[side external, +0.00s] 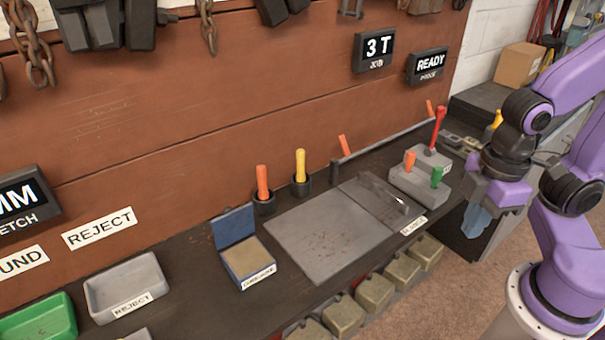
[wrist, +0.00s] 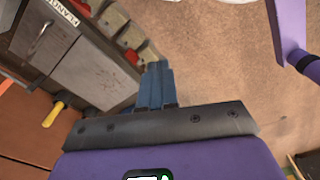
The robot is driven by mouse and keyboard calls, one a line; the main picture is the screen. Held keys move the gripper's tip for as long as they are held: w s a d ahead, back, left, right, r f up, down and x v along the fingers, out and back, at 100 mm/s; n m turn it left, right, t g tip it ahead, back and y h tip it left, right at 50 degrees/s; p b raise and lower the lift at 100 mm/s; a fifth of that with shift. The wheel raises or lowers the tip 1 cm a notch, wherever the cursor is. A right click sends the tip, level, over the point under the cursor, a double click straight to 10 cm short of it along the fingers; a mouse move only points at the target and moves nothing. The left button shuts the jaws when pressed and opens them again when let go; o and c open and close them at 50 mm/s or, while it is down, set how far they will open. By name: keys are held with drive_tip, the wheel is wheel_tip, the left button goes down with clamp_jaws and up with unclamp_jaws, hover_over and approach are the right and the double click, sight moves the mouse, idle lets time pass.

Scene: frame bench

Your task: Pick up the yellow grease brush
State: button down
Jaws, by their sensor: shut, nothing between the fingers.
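A yellow handle (side external: 300,165), which looks like the grease brush, stands upright in a small dark cup (side external: 301,187) at the back of the bench, against the brown wall. Its lower end is hidden in the cup. The yellow handle (wrist: 53,114) also shows at the left of the wrist view. My gripper (side external: 474,222) is at the right of the side view, off the bench's right end and well away from the handle. Its blue fingers (wrist: 156,80) are together and empty in the wrist view. A second yellow-topped thing (side external: 497,119) shows behind my arm, partly hidden.
An orange handle (side external: 262,181) stands in a cup just left of the yellow one. A grey plate (side external: 320,235) lies in front. A grey block (side external: 420,180) holds red, orange and green handles between the cups and my gripper. A blue open box (side external: 240,250) sits left.

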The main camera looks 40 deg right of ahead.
idle(0.3)
drive_tip(key=c, duration=0.8)
unclamp_jaws()
